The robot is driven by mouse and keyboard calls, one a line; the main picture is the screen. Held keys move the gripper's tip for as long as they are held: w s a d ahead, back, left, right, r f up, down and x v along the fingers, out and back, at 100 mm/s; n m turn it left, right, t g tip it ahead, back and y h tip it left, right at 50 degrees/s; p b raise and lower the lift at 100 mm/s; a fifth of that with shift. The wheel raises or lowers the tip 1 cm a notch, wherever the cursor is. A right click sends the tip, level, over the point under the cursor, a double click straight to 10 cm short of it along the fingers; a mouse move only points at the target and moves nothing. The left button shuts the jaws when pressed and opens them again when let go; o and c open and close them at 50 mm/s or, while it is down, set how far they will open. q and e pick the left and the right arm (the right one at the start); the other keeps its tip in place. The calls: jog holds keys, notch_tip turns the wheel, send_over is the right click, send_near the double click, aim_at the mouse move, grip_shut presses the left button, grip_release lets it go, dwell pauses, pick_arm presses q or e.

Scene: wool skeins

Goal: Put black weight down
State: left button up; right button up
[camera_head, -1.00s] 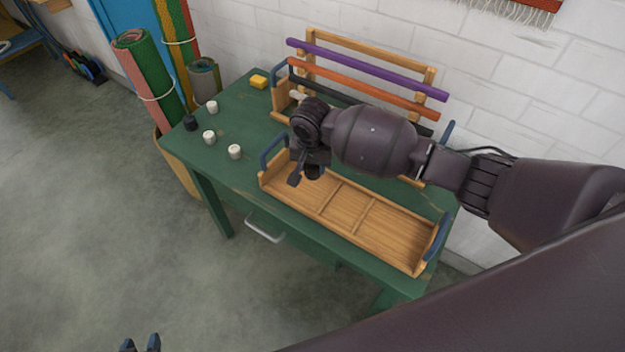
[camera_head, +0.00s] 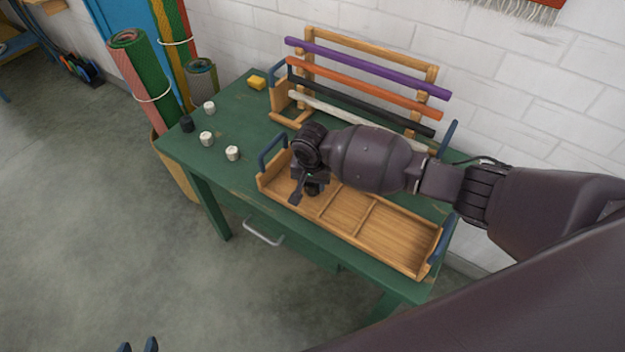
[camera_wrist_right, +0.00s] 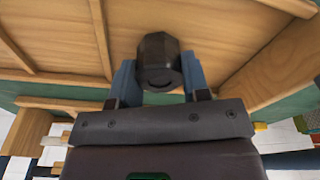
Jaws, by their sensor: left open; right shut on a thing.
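A black weight (camera_wrist_right: 158,62) sits between the blue fingers of my right gripper (camera_wrist_right: 158,80) in the right wrist view, and the gripper is shut on it. In the head view my right gripper (camera_head: 308,192) is over the left compartment of the wooden tray (camera_head: 395,249). The held weight shows there as a dark shape under the gripper. I cannot tell whether it touches the tray floor. Another black weight (camera_head: 187,124) stands on the table's left end. My left gripper (camera_head: 138,347) shows only its fingertips at the bottom edge, open and empty, away from the table.
Several white weights, such as one (camera_head: 232,153), stand on the green table (camera_head: 240,185) near the black one. A yellow block (camera_head: 257,82) lies at the back. A wooden rack with colored rods (camera_head: 370,68) stands behind the tray. The tray has blue end handles (camera_head: 272,152).

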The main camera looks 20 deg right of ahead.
aim_at(312, 185)
pick_arm(q)
jog(key=shift+s+f, duration=0.1)
jog(key=shift+f, duration=0.1)
pick_arm(e)
jog(key=o, duration=1.2)
jog(key=shift+f, duration=0.1)
jog(key=shift+c, duration=0.2)
pick_arm(q)
jog(key=r+p, duration=0.2)
jog(key=p, duration=0.1)
jog(key=shift+s+a+r, duration=0.15)
jog(key=shift+s+r, duration=0.05)
jog(key=shift+s, duration=0.05)
pick_arm(e)
notch_tip(312, 185, up, 12)
jog(key=s, duration=0.1)
jog(key=shift+s+a, duration=0.15)
jog(key=shift+a, duration=0.2)
pick_arm(q)
jog(key=shift+w+r, duration=0.15)
jog(key=shift+w, duration=0.05)
